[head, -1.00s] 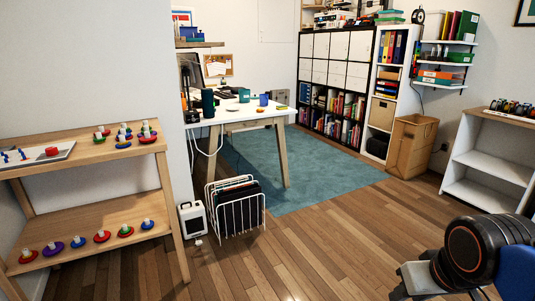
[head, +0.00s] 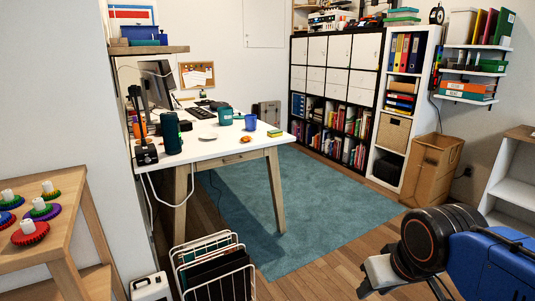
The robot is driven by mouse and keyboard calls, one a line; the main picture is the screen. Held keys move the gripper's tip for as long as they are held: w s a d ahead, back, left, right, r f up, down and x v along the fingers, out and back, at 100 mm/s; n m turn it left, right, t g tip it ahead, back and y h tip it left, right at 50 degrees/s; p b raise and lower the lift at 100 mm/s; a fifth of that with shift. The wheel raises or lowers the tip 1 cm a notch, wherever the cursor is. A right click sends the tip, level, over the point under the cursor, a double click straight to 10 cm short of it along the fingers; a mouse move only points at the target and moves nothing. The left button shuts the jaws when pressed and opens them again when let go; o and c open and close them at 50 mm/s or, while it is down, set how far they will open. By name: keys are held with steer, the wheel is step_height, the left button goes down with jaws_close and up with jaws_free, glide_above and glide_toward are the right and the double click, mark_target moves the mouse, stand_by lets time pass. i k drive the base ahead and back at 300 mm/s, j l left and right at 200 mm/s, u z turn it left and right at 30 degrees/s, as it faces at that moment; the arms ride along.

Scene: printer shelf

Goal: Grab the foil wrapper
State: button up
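I cannot make out a foil wrapper for certain. A small orange item (head: 246,139) lies on the white desk (head: 212,150), near its front edge; it is too small to tell what it is. My arm, blue and black with a pale part at its end, shows at the lower right. It is well apart from the desk. My gripper's fingertips do not show.
On the desk stand a dark green canister (head: 171,133), a green mug (head: 225,115), a blue mug (head: 251,122) and a yellow-green sponge (head: 275,133). A wire rack (head: 213,268) stands on the floor before the desk. A wooden shelf (head: 62,240) is at left. The teal rug (head: 310,220) is clear.

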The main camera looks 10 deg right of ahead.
mark_target(246, 138)
steer(key=i+u, duration=0.15)
steer(key=i, duration=0.2)
steer(key=i+l+u, duration=0.3)
steer(key=u, duration=0.25)
steer(key=i+l+u, duration=0.2)
steer(key=u, duration=0.3)
